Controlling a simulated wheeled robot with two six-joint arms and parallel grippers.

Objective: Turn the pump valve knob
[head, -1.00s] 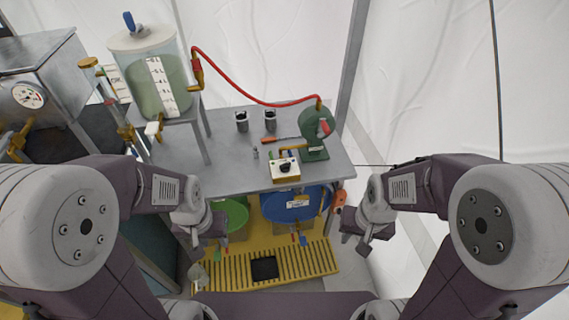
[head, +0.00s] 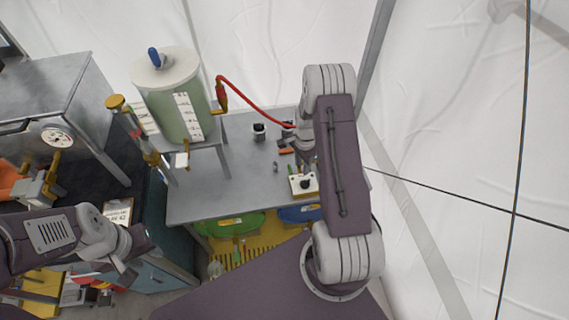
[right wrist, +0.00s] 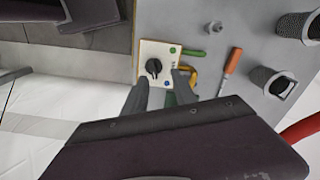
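A small cream box (head: 295,190) with a black knob (head: 306,184) sits on the grey table (head: 200,195). My right gripper (right wrist: 161,80) is open and empty. Its two fingers point at the box, with the knob just ahead between and slightly left of them; contact cannot be told. In the head view my right arm hides this gripper. My left gripper (head: 124,264) is at lower left, away from the box; its opening is unclear.
An orange-handled screwdriver (right wrist: 232,62) and dark cups (right wrist: 272,82) lie near the box. A tank of green liquid (head: 175,105) stands on a stand at left. A red hose (head: 250,100) runs behind my right arm. Table space left of the box is clear.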

